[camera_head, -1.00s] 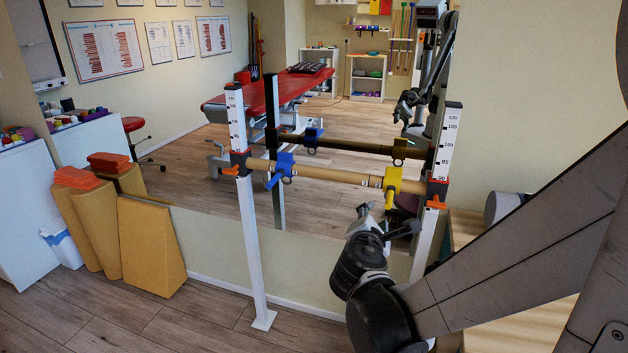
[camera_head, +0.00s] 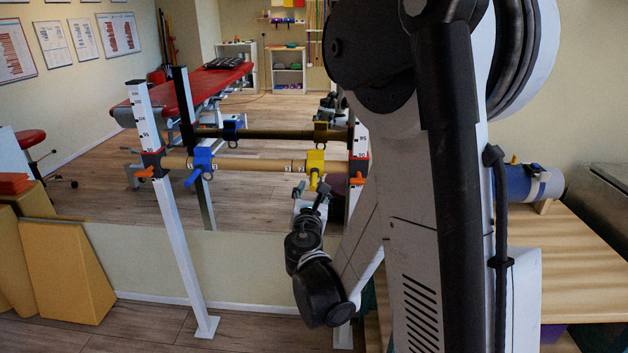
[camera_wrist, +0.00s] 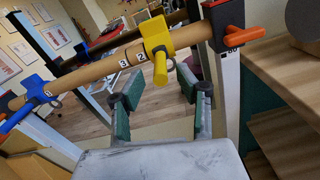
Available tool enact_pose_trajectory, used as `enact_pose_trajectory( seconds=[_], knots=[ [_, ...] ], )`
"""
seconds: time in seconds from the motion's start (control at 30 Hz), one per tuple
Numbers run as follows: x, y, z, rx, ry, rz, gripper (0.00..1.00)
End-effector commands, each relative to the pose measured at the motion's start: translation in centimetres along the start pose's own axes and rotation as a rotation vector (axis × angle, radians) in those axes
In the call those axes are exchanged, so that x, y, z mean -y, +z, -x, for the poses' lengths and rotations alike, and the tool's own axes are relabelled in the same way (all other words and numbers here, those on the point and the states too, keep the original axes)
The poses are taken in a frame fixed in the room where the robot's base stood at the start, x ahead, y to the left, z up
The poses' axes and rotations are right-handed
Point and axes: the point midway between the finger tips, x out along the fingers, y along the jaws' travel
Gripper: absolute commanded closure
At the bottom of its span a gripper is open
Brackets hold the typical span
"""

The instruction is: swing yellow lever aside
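The yellow lever (camera_head: 315,169) hangs from a yellow collar on a wooden bar (camera_head: 255,164), near its right post. In the wrist view the lever (camera_wrist: 160,68) points down toward the camera from its collar. My gripper (camera_head: 311,189) is just below the lever in the head view. In the wrist view my gripper (camera_wrist: 160,92) is open and empty, its two green-sided fingers apart. The lever shows above and between the fingertips; I cannot tell whether they touch it.
A blue lever (camera_head: 199,165) sits farther left on the bar. Orange-handled clamps hold the bar to white posts (camera_head: 168,205). A mirror behind repeats the bar and levers. A wooden bench (camera_head: 575,255) stands right; yellow wedges (camera_head: 65,270) stand left.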

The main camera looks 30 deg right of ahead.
Motion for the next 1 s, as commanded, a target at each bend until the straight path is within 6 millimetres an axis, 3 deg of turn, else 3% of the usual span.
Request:
enact_pose_trajectory(
  seconds=[0.2,0.4,0.83,1.0],
  knots=[
    [0.1,-0.1,-4.0,0.000,-0.003,-0.001,0.66],
    [0.1,-0.1,-6.2,0.000,-0.001,-0.001,0.66],
    [0.0,0.0,-7.0,0.000,-0.001,-0.001,0.66],
    [0.0,0.0,-7.0,0.000,0.000,-0.001,0.89]
  ],
)
